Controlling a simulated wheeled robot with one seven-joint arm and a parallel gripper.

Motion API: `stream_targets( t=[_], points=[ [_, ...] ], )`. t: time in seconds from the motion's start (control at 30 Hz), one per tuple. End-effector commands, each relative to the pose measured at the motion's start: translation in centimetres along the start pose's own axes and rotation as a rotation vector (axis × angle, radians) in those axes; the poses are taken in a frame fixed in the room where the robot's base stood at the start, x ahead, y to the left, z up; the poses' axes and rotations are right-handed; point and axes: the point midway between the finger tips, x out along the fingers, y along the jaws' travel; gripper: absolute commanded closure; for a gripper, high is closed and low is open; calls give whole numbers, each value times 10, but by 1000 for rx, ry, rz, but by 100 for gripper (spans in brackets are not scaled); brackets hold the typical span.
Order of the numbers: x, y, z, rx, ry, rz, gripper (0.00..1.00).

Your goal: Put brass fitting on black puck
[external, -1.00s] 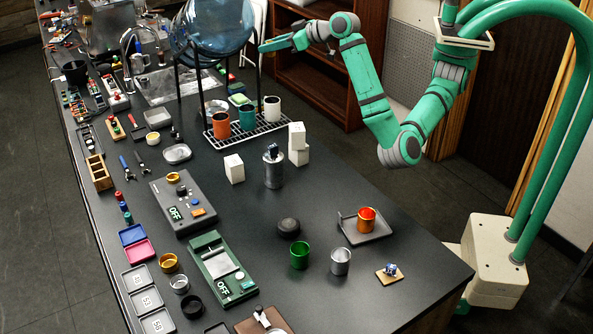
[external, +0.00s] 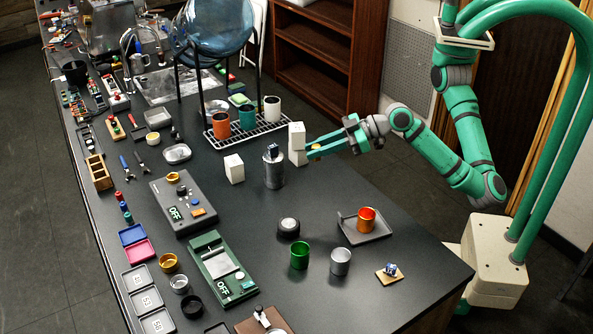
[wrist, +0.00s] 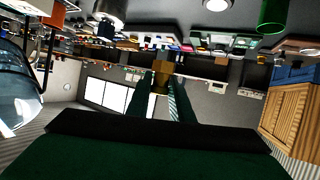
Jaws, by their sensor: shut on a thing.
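My gripper (external: 314,148) is shut on the brass fitting (external: 316,147), a small golden piece held above the table near the white blocks. In the wrist view the brass fitting (wrist: 162,72) sits between the two fingertips. The black puck (external: 288,228) lies flat on the dark table, with a pale patch on its top and nothing standing on it. My gripper is beyond the puck and a little to its right in the external view, apart from it.
White blocks (external: 297,137) stand close to my fingertips, and a grey canister (external: 274,168) stands left of them. A green cup (external: 299,256) and a silver cup (external: 340,262) are near the puck. A tray (external: 383,230) holds an orange cup (external: 366,219).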

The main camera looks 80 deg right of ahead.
Motion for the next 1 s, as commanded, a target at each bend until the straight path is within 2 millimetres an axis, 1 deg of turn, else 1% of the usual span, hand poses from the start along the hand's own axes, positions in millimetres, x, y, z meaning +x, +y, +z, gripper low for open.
stream_targets(
  t=[0.03,0.13,0.27,0.37,0.47,0.83,1.0],
  points=[
    [-5,-9,10,-10,2,-18,100],
    [-11,-20,24,-18,5,-41,100],
    [-16,-28,35,-24,7,-59,100],
    [-13,-32,38,-26,7,-64,100],
    [0,-38,40,-27,5,-64,100],
    [75,-76,42,-25,4,-65,100],
    [105,-89,61,-27,4,-65,100]
  ],
)
